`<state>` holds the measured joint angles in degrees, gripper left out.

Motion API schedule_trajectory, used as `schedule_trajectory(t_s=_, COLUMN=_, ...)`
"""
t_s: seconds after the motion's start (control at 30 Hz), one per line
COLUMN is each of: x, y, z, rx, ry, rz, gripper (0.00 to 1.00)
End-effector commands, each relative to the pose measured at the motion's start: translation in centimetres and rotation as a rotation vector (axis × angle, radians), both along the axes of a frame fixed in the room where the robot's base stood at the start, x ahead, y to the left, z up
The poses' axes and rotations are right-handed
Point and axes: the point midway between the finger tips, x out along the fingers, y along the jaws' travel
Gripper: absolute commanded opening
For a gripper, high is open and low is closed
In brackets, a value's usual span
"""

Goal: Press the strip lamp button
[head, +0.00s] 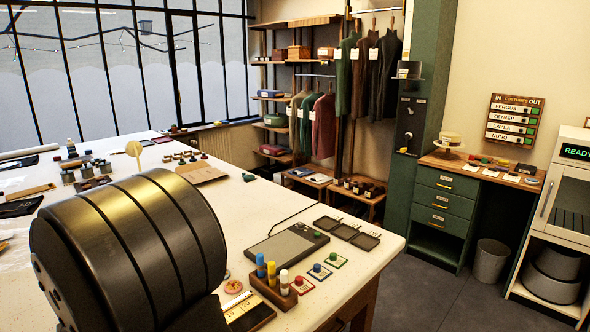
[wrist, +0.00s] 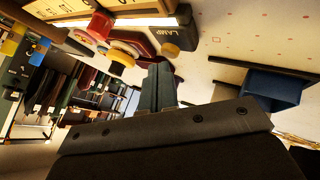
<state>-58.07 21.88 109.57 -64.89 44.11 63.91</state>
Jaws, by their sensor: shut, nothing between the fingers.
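In the wrist view a dark base with a printed LAMP label (wrist: 172,33) shows at the top, beside a bright strip (wrist: 145,21). A small round brass-yellow piece (wrist: 170,49) sits at its edge near the label; it looks like the button. My gripper (wrist: 160,72) is shut and empty, its dark fingertips just below the yellow piece in the picture. I cannot tell whether they touch it. In the head view I cannot make out the lamp or the gripper; my own dark arm link covers the left foreground.
In the wrist view a blue bin (wrist: 275,87) is at the right, and red and yellow pieces (wrist: 122,57) lie left of the lamp. In the head view, a grey pad (head: 287,243), dark trays (head: 347,231) and a bottle rack (head: 277,291) stand on the white table (head: 260,204).

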Motion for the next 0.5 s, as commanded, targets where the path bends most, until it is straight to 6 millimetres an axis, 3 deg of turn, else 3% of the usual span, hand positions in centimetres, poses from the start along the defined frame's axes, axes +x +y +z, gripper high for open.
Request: schedule_trajectory(t_s=0.5, x=0.0, y=0.0, z=-0.81, rx=0.0, ry=0.001, rz=-0.001, gripper=0.0)
